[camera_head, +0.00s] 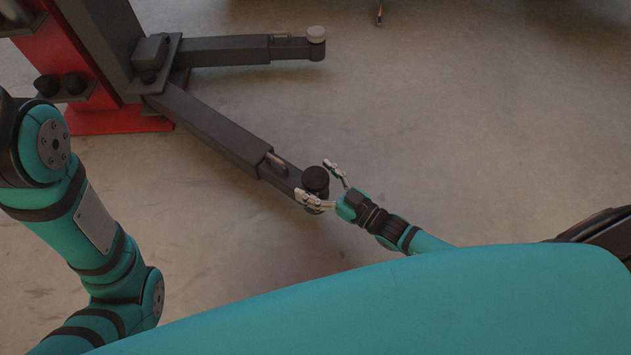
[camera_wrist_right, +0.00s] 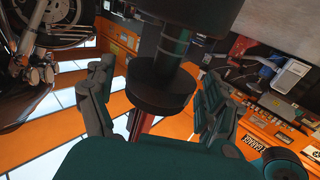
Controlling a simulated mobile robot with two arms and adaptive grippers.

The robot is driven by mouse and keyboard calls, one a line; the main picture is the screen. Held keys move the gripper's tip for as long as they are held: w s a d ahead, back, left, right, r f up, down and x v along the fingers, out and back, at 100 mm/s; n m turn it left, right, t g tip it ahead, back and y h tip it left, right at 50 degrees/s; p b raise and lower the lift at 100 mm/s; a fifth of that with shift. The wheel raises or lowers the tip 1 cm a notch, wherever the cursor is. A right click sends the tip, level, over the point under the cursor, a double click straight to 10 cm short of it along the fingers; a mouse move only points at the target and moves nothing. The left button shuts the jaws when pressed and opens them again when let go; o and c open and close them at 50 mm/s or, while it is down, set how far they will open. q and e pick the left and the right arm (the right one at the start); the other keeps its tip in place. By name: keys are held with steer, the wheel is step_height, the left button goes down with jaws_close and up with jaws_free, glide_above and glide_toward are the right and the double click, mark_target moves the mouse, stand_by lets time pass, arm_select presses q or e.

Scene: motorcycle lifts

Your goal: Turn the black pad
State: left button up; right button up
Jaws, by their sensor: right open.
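The black pad (camera_head: 315,178) is a short dark cylinder on the end of the near grey lift arm, left of centre in the head view. My right gripper (camera_head: 324,187) is open, with one fingertip on the near side of the pad and one on its far right side. In the right wrist view a black round disc (camera_wrist_right: 160,88) on a stem stands between the two spread fingers of my right gripper (camera_wrist_right: 155,95). I cannot tell whether either finger touches it. My left arm shows at the left; its gripper is out of view.
The grey lift arm (camera_head: 215,125) runs from the red lift base (camera_head: 105,118). Bare concrete floor (camera_head: 480,120) is free to the right.

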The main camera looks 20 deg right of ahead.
steer(key=shift+w+a, duration=0.15)
steer(key=shift+w, duration=0.05)
steer(key=c, duration=1.1)
steer(key=shift+c, duration=0.2)
steer(key=shift+n+g+y, duration=0.3)
